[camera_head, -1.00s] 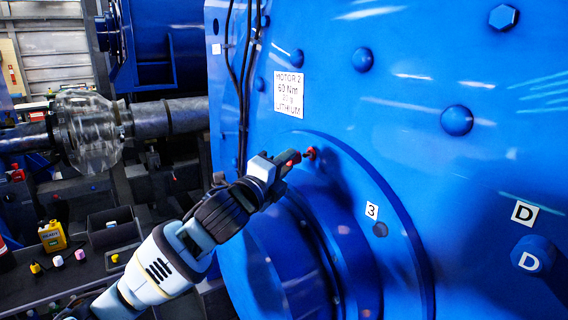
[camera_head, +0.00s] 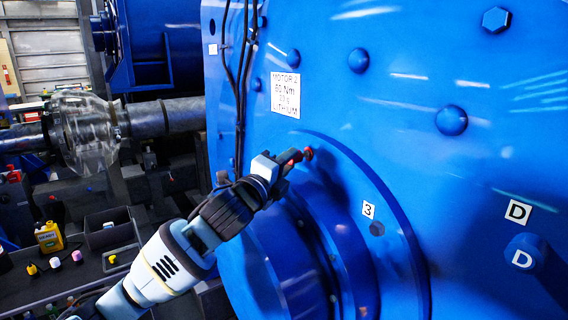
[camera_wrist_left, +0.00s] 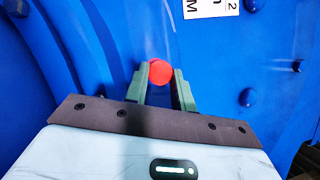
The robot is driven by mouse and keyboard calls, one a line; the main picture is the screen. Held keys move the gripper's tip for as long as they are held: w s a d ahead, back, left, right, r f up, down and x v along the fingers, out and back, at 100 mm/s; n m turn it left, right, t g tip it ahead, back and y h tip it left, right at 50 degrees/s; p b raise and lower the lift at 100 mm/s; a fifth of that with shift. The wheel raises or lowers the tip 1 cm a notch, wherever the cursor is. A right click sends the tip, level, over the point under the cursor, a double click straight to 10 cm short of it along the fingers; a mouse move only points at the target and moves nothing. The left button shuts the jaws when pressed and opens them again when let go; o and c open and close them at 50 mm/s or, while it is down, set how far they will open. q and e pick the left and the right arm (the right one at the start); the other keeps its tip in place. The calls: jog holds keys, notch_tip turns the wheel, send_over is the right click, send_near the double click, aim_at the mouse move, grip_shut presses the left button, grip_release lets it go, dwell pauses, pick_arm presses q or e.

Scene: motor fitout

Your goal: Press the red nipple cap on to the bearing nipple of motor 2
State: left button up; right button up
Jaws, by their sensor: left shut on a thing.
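My left gripper (camera_head: 291,163) is shut on the red nipple cap (camera_wrist_left: 160,72), which sits between the two green fingertips in the left wrist view. In the head view the held cap (camera_head: 296,157) is close to the blue face of motor 2 (camera_head: 400,130), below its "MOTOR 2" label (camera_head: 285,95). A second small red spot (camera_head: 308,154) shows just right of the fingertips on the motor. I cannot tell whether it is the bearing nipple or a reflection. Whether the cap touches the nipple is hidden. My right gripper is not in view.
The round bearing housing (camera_head: 385,210) bulges out below and right of the gripper, with a "3" tag (camera_head: 368,210). Black cables (camera_head: 240,90) run down the motor's left side. A bench at lower left holds a yellow bottle (camera_head: 50,237), small caps and a dark bin (camera_head: 110,230).

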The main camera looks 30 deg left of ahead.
pick_arm(q)
jog(key=shift+w+d, duration=0.2)
jog(key=shift+w, duration=0.25)
jog(key=shift+w+d, duration=0.2)
jog(key=shift+w, duration=0.25)
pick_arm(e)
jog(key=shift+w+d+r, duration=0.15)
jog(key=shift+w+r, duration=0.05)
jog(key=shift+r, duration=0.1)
pick_arm(q)
jog(key=o, duration=1)
